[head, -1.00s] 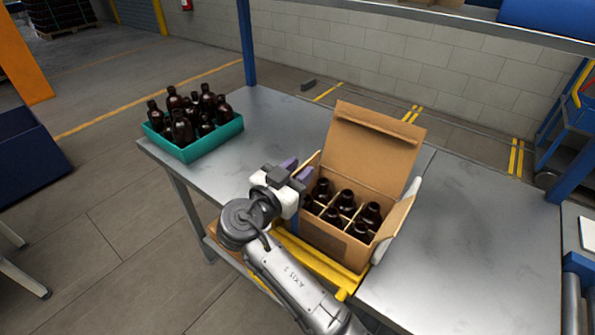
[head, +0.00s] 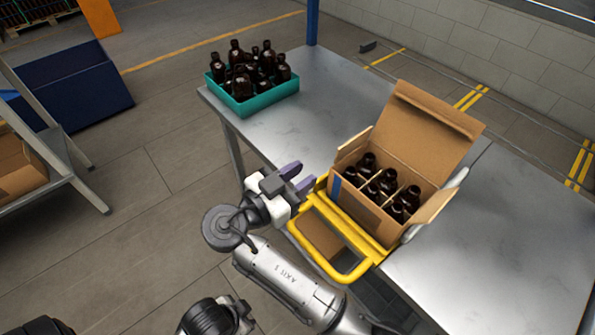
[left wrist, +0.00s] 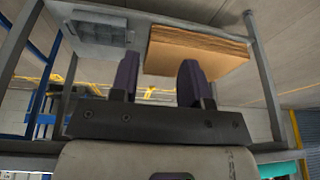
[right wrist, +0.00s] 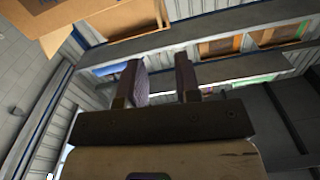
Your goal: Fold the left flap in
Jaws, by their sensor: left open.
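The open cardboard box (head: 362,203) stands on the metal table with several amber bottles (head: 384,184) between its dividers. Its left flap (head: 353,144) stands up along the left side and is not folded over the bottles. The right flap (head: 436,204) splays outward and the tall back lid (head: 425,130) stands up. My left gripper (left wrist: 158,80) is open and empty in the left wrist view.
A yellow tubular frame (head: 350,272) sits at the table edge in front of the box. A teal crate (head: 262,100) of amber bottles stands at the table's far left corner. The table (head: 335,95) is clear between crate and box. Stacked cardboard (left wrist: 195,50) shows in the left wrist view.

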